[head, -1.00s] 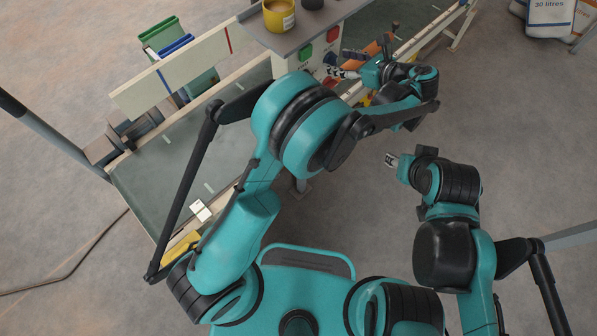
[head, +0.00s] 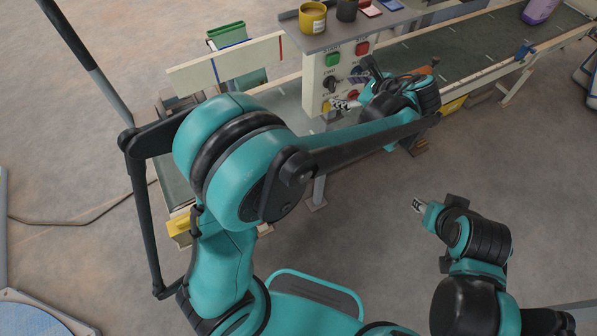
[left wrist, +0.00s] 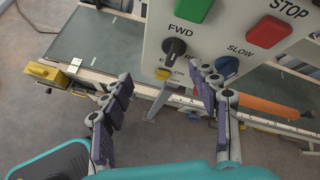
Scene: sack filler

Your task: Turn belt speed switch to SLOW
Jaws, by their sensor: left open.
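The control panel (head: 312,88) has a blue knob beside the word SLOW, seen in the left wrist view (left wrist: 227,66). The knob's pointing direction is hard to read. A black rotary knob (left wrist: 175,47) below FWD sits to its left. My left gripper (head: 345,104) is in front of the panel's lower part, with its arm reaching across the picture. In the left wrist view its fingers (left wrist: 164,80) are spread and empty; the right finger is just below and left of the blue knob, with contact unclear. My right gripper (head: 417,206) is low over the floor, away from the panel.
A green START button (left wrist: 193,10) and red STOP button (left wrist: 269,32) sit above the knobs. A yellow pot (head: 312,17) and dark cup (head: 347,10) stand on the panel's top. The conveyor belt (head: 455,42) runs behind. Floor is clear around my right gripper.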

